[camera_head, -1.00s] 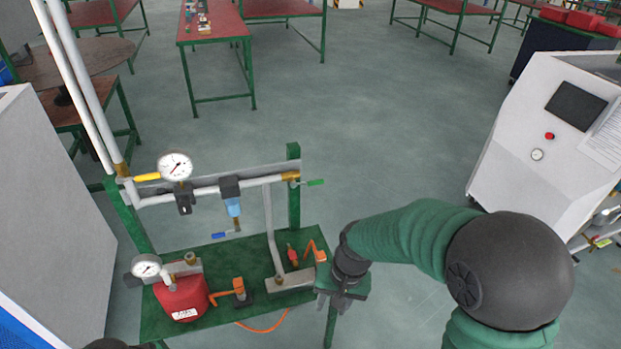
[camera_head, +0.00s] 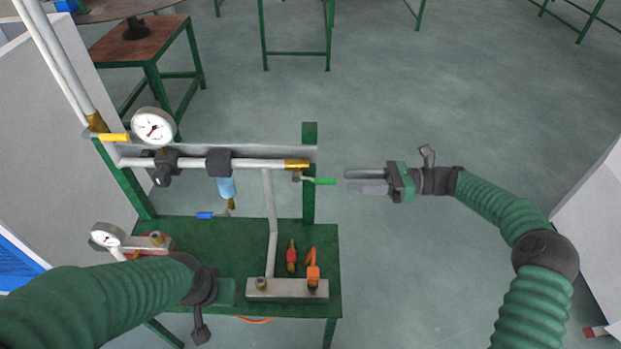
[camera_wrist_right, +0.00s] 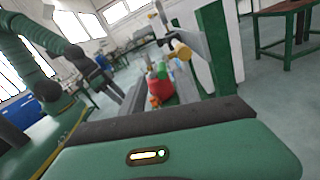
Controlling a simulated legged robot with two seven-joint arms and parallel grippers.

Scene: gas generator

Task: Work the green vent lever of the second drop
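The green vent lever (camera_head: 325,181) sticks out to the right from the brass fitting (camera_head: 296,164) at the right end of the horizontal pipe. The second drop pipe (camera_head: 270,215) runs down from that pipe to a grey block. My right gripper (camera_head: 347,181) points left, its fingertips just right of the lever's tip, apart from it in the picture. Its fingers look parted and empty; in the right wrist view they show spread (camera_wrist_right: 168,102). My left gripper (camera_head: 228,292) is over the green bench, its fingers hidden or too unclear to judge.
Gauges (camera_head: 153,126), a yellow lever (camera_head: 115,137) and a blue lever (camera_head: 205,215) sit along the rig. A green post (camera_head: 309,170) stands behind the lever. Orange (camera_head: 313,268) and red (camera_head: 292,258) parts stand on the bench (camera_head: 325,240). Floor right of the rig is clear.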

